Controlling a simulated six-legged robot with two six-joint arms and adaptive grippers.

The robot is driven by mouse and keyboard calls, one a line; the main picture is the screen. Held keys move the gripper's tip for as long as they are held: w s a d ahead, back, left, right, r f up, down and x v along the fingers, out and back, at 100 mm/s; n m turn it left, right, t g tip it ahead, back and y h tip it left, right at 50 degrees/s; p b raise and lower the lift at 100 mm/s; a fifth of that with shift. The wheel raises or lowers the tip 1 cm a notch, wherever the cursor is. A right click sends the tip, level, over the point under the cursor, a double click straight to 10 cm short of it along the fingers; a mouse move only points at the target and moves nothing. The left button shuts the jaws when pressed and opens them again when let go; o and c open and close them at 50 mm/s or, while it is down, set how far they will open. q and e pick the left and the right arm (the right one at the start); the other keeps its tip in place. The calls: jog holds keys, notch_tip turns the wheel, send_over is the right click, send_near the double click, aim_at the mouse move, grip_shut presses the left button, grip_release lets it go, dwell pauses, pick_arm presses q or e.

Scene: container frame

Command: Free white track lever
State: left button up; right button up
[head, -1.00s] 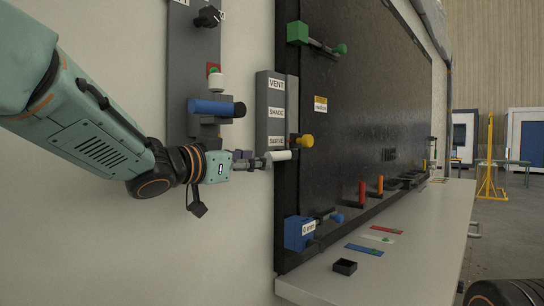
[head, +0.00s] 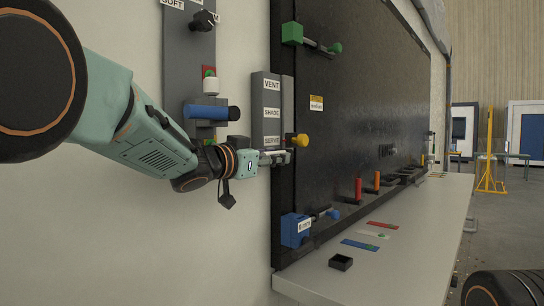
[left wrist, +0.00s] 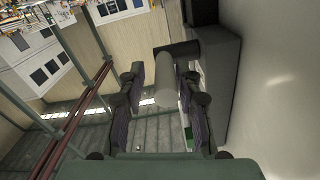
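The white lever's pale cylindrical handle (left wrist: 166,78) shows in the left wrist view, projecting from a dark block on a grey panel. My left gripper (left wrist: 163,105) is open, with one finger on each side of the handle and small gaps visible. In the head view, my left gripper (head: 276,158) is beside the grey panel labelled VENT, SHADE and SERVE (head: 266,100), just below the SERVE label. Its fingers mostly hide the white handle there. My right gripper is not in view.
A yellow knob (head: 301,140) sits just right of the gripper. A blue cylinder (head: 208,112) and white knob (head: 211,86) are on the panel above my arm. A blue block (head: 295,230) is below, above a light shelf (head: 400,255) with a small black box (head: 341,263).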

pick_arm(q)
jog(key=shift+w+a+f, duration=0.1)
jog(key=shift+w+a, duration=0.05)
jog(key=shift+a, duration=0.2)
jog(key=shift+c, duration=2.3)
jog(key=shift+d, duration=0.2)
grip_shut()
jog(key=shift+a, duration=0.15)
